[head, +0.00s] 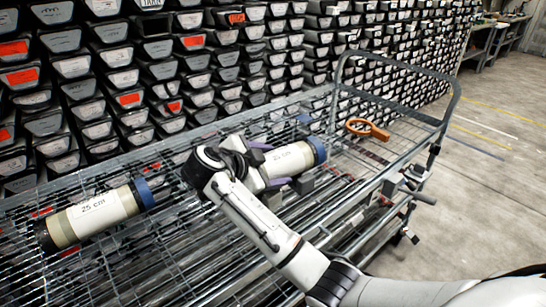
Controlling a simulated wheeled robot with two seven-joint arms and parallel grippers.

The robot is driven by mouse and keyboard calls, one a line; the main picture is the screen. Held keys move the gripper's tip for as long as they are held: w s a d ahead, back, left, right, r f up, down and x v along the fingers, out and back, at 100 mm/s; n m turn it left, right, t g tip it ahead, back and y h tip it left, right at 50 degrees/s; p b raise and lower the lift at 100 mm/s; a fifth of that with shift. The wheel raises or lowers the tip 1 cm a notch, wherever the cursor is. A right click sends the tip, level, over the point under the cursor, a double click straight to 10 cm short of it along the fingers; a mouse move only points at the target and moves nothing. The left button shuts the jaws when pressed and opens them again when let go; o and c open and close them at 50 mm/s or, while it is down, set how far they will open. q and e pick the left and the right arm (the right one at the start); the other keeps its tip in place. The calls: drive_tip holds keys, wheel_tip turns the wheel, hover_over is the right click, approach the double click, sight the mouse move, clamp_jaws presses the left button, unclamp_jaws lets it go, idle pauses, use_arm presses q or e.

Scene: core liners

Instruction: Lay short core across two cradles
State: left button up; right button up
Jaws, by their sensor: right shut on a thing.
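A short pale core (290,160) with a blue end cap and a white "25 cm" label is in my right gripper (271,165). The gripper's fingers are shut around it, and the wrist hides its left end. Small dark grey blocks, which look like cradles, show just below the core (302,183) and behind it (305,121). I cannot tell whether the core touches them. A second pale core (95,214), also labelled "25 cm" with a blue cap at its right end, lies at the left. My left gripper is not in view.
A wire-mesh cart (345,202) with a raised tubular handle (400,66) carries these things. An orange ring-shaped tool (367,129) lies toward its right end. Racks of core boxes (190,60) stand close behind. Open concrete floor (490,180) is at the right.

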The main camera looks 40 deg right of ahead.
drive_tip(key=shift+w+r, duration=0.1)
drive_tip(key=shift+r, duration=0.25)
drive_tip(key=shift+f, duration=0.15)
drive_tip(key=o, duration=1.7)
drive_tip(key=shift+f, duration=0.3)
drive_tip(key=shift+c, duration=0.2)
drive_tip(key=o, duration=0.4)
drive_tip(key=shift+r, duration=0.1)
drive_tip(key=shift+c, duration=0.2)
drive_tip(key=shift+o, duration=0.3)
